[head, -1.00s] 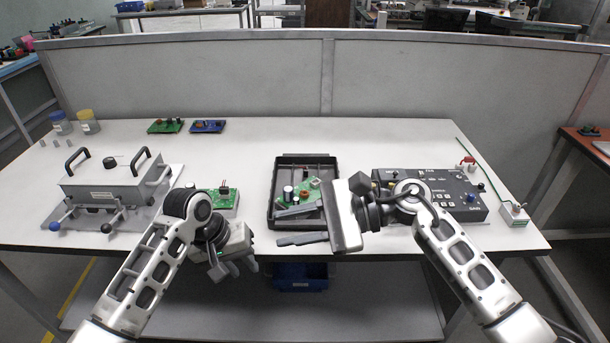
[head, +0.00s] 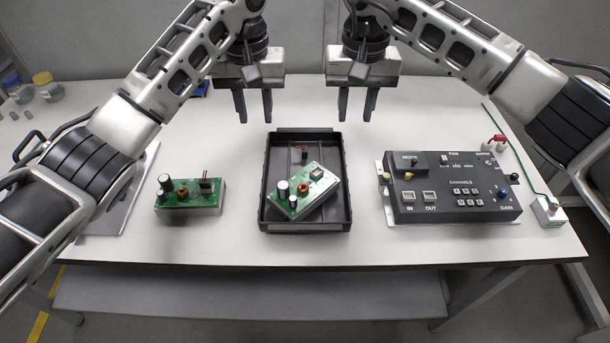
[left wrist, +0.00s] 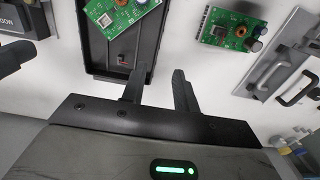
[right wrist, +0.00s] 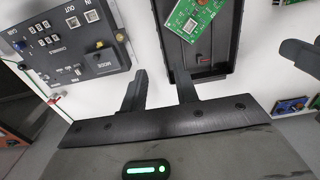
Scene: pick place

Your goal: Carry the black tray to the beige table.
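The black tray (head: 347,195) lies flat on a pale table (head: 330,248) and holds a green circuit board (head: 309,191). My left gripper (head: 253,119) is open and empty, above the table near the tray's far left corner. My right gripper (head: 356,119) is open and empty near the far right corner. Both are apart from the tray in the head view. The tray also shows in the left wrist view (left wrist: 95,55) and the right wrist view (right wrist: 228,40), close by the fingers. I cannot pick out a separate beige table.
A black control box (head: 455,190) stands close right of the tray. Another green board (head: 190,192) lies to its left. A grey panel (head: 455,75) runs behind the table. The table's front strip is clear.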

